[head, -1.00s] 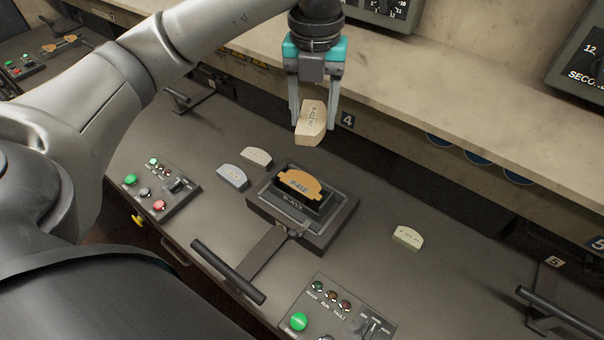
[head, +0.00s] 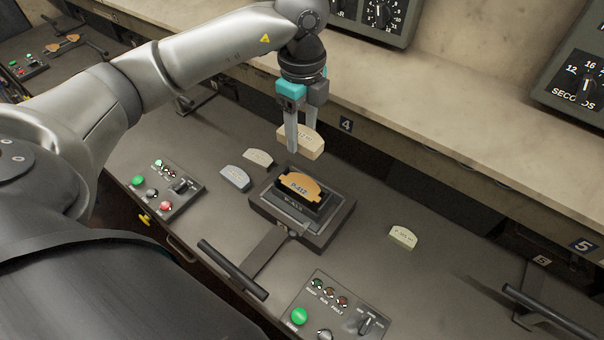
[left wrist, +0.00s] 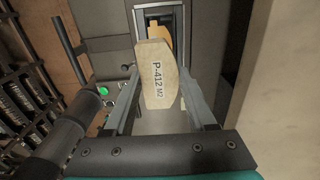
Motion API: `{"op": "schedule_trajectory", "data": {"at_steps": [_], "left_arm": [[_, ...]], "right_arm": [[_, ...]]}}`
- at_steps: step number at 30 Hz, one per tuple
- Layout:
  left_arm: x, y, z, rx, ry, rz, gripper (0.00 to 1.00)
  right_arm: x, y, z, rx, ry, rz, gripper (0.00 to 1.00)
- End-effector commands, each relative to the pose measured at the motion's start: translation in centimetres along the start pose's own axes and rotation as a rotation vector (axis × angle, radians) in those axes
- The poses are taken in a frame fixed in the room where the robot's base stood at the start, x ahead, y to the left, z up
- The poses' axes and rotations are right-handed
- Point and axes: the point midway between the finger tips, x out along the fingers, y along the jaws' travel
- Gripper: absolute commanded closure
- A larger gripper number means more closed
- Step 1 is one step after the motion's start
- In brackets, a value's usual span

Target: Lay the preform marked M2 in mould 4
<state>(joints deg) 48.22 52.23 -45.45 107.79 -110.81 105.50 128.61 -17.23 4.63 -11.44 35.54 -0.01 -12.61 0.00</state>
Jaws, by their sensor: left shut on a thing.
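My left gripper (head: 305,132) is shut on a tan preform (head: 313,143) and holds it above the bench, just behind the mould. In the left wrist view the preform (left wrist: 158,75) reads P-412 M2 and sits between the two fingers (left wrist: 163,105). The mould (head: 322,217) is a dark block on the bench below the number 4 plate (head: 346,124). An orange-tan plate marked P-412 (head: 299,186) stands in its middle; it also shows beyond the preform in the left wrist view (left wrist: 155,32). My right gripper is not in view.
A tan preform (head: 258,157) and a blue-grey one (head: 235,178) lie left of the mould. A pale greenish one (head: 403,237) lies to its right. Control boxes (head: 160,190) (head: 340,312) and a lever handle (head: 232,270) stand nearer. A ledge (head: 430,120) runs behind.

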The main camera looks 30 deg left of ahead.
Motion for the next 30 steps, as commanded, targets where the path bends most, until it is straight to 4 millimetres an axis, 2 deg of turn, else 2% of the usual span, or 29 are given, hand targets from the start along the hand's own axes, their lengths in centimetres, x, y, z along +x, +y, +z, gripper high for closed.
{"op": "schedule_trajectory", "data": {"at_steps": [3,9,16,23,30], "left_arm": [[3.4,0.1,0.0,0.000,0.000,0.006,1.00],[7.7,0.1,0.0,0.002,0.000,0.003,1.00],[9.8,0.0,-0.1,0.002,0.001,0.001,1.00],[13.1,0.0,0.0,0.001,0.000,0.002,1.00],[13.5,-0.1,-0.1,0.003,0.000,-0.002,1.00]], "right_arm": [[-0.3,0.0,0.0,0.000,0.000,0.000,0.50],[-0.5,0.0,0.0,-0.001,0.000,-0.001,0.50],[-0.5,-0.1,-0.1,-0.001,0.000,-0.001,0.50],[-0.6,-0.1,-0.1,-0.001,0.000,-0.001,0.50],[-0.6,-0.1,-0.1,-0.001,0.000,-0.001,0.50]]}}
